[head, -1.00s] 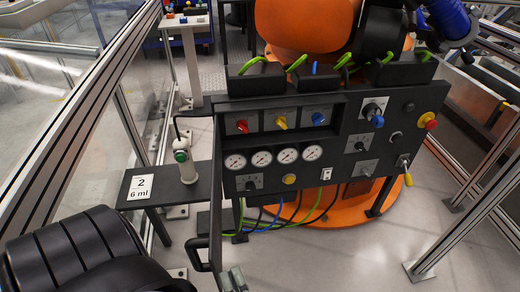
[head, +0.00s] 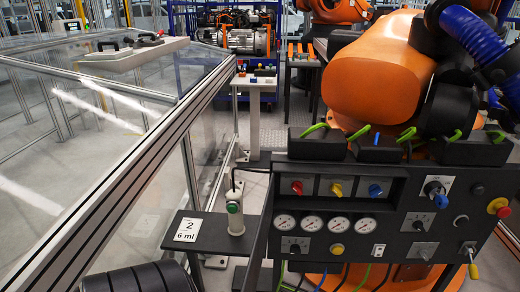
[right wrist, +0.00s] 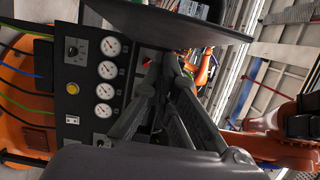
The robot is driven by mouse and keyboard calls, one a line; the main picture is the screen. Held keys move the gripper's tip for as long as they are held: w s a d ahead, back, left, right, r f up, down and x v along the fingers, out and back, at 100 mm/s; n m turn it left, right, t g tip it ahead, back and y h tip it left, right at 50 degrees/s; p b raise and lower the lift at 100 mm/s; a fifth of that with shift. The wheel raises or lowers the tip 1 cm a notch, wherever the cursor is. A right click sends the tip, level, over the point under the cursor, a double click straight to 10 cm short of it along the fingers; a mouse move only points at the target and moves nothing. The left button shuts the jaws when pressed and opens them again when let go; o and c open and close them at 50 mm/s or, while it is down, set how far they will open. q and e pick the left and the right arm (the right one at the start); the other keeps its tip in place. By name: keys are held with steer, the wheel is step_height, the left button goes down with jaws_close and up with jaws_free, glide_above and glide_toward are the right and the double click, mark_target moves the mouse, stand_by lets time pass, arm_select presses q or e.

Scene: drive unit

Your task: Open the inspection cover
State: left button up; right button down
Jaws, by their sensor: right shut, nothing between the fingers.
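The inspection cover (head: 257,240) is a thin dark panel at the left edge of the black control panel (head: 290,263). It stands swung out, nearly edge-on in the head view. In the right wrist view, a broad dark plate at the top looks like this cover (right wrist: 175,20), seen at a slant. My right gripper (right wrist: 165,75) is shut and empty, between that plate and the panel's gauges. I cannot tell whether it touches the plate. My right gripper is below the head view's frame. My left gripper is not in view.
The panel carries round gauges (head: 312,224), coloured knobs and a red button (head: 497,207). A framed glass fence (head: 150,160) runs along the left. An orange robot arm (head: 375,80) stands behind.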

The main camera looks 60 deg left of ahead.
steer(key=shift+b+v, duration=1.45)
steer(key=shift+v, duration=3.85)
steer(key=w+d+f+n+h, duration=0.1)
steer(key=w+d+f+h, duration=0.2)
steer(key=f, duration=0.8)
steer(key=d+f+n+g+h, duration=0.1)
steer(key=d+f+n+h, duration=0.15)
steer(key=d+f, duration=0.6)
steer(key=w+d+f+h, duration=0.2)
steer(key=f+h, duration=0.1)
steer(key=f, duration=1.1)
steer(key=s+d+f+n+g+h, duration=0.1)
steer(key=s+d+f+h, duration=0.1)
steer(key=d+f, duration=0.45)
steer(key=s+d+f+n+g+h, duration=0.1)
steer(key=s+d+f+h, duration=0.15)
steer(key=d+f, duration=0.4)
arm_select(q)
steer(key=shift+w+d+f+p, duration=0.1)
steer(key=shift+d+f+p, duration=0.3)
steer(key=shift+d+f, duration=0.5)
arm_select(e)
steer(key=s+d+f+n+g+h, duration=0.1)
steer(key=s+d+f+g+h, duration=0.2)
steer(key=s+d+f, duration=0.4)
steer(key=s+d, duration=0.3)
steer(key=d, duration=0.1)
steer(key=shift+d+f+h, duration=0.3)
steer(key=shift+d+f, duration=0.05)
